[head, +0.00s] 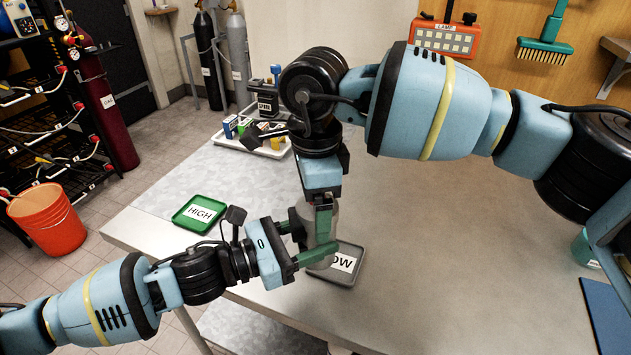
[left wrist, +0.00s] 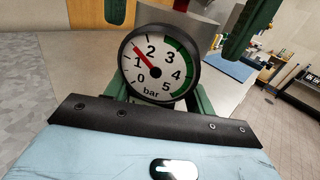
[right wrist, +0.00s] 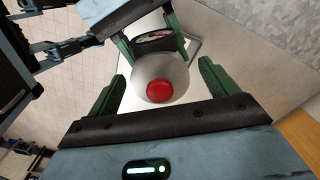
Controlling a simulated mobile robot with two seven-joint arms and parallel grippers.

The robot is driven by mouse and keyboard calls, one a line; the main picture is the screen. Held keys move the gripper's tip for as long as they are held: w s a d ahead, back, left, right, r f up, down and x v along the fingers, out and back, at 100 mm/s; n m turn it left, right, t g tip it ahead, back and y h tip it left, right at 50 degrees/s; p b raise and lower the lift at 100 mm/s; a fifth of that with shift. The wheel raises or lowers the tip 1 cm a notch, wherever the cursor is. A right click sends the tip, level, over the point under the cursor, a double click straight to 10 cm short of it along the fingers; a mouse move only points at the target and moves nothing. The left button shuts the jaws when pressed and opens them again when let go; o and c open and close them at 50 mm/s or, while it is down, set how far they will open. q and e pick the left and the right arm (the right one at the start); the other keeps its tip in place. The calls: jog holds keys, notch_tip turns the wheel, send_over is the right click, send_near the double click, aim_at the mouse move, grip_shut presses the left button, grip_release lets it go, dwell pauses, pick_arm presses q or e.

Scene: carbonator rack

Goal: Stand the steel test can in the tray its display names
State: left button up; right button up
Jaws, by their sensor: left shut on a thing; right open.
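The steel test can (head: 321,262) is upright, partly hidden by my grippers. Its round gauge (left wrist: 158,66) shows in the left wrist view, with the red needle between 1 and 2 bar; a green band covers the upper range. The can's domed top with a red button (right wrist: 158,91) shows in the right wrist view. My left gripper (head: 312,242) is shut on the can from the side. My right gripper (right wrist: 162,82) is open above it, fingers either side of the top. The grey LOW tray (head: 347,281) is under or just behind the can; contact is unclear. The green HIGH tray (head: 182,221) is empty, to the left.
An orange bucket (head: 48,222) is on the floor at left. A blue mat (head: 606,315) lies at far right. The table's right middle is clear.

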pick_arm(q)
jog(key=shift+r, duration=0.1)
pick_arm(e)
jog(key=shift+f, duration=0.4)
jog(key=c, duration=1.2)
pick_arm(q)
jog(key=o, duration=1.4)
jog(key=shift+c, duration=0.2)
pick_arm(e)
jog(key=shift+c, duration=0.7)
pick_arm(q)
jog(key=shift+a, duration=0.1)
jog(key=v, duration=1.1)
jog(key=shift+s+a, duration=0.2)
jog(key=shift+a, duration=0.15)
